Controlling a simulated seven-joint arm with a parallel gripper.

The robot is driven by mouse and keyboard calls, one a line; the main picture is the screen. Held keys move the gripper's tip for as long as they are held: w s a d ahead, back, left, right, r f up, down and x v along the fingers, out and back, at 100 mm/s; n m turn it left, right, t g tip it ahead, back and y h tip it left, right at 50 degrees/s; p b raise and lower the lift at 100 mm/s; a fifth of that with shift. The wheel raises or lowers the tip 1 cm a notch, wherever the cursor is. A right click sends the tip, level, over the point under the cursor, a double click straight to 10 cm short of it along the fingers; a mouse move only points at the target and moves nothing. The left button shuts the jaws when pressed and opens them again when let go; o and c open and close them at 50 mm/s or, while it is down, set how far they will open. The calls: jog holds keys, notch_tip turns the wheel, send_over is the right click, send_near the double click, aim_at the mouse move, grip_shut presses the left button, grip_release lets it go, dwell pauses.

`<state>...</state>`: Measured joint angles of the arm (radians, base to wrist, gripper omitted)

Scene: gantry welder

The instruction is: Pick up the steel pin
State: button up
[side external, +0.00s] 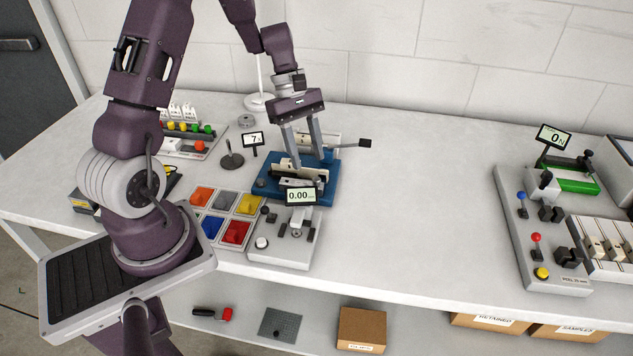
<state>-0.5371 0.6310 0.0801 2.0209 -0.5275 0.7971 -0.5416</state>
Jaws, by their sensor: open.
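My gripper (306,163) points down with its two long grey fingers apart. It is over the blue fixture (263,187), which holds pale blocks and small metal parts. The fingertips are close to these parts; I cannot tell whether they touch anything. I cannot make out the steel pin for sure. It may be among the small grey parts on the fixture, partly hidden by the fingers and the display reading 0.00 (301,196).
A grey control box (277,252) stands in front of the fixture. Trays of coloured parts (223,219) lie left of it. A lever with a black knob (364,143) sticks out right. A machine with a green part (577,182) stands far right. The table between is clear.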

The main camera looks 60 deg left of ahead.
aim_at(316, 178)
jog(key=x, duration=0.5)
jog(key=shift+w+d, duration=0.25)
jog(key=shift+w, duration=0.1)
grip_shut()
notch_tip(316, 178, up, 9)
jog(key=shift+s+a+f, duration=0.85)
jog(key=shift+f, duration=0.25)
jog(key=shift+s+a+f, duration=0.8)
jog(key=shift+f, duration=0.25)
jog(key=shift+s+a+f, duration=0.85)
jog(key=shift+f, duration=0.25)
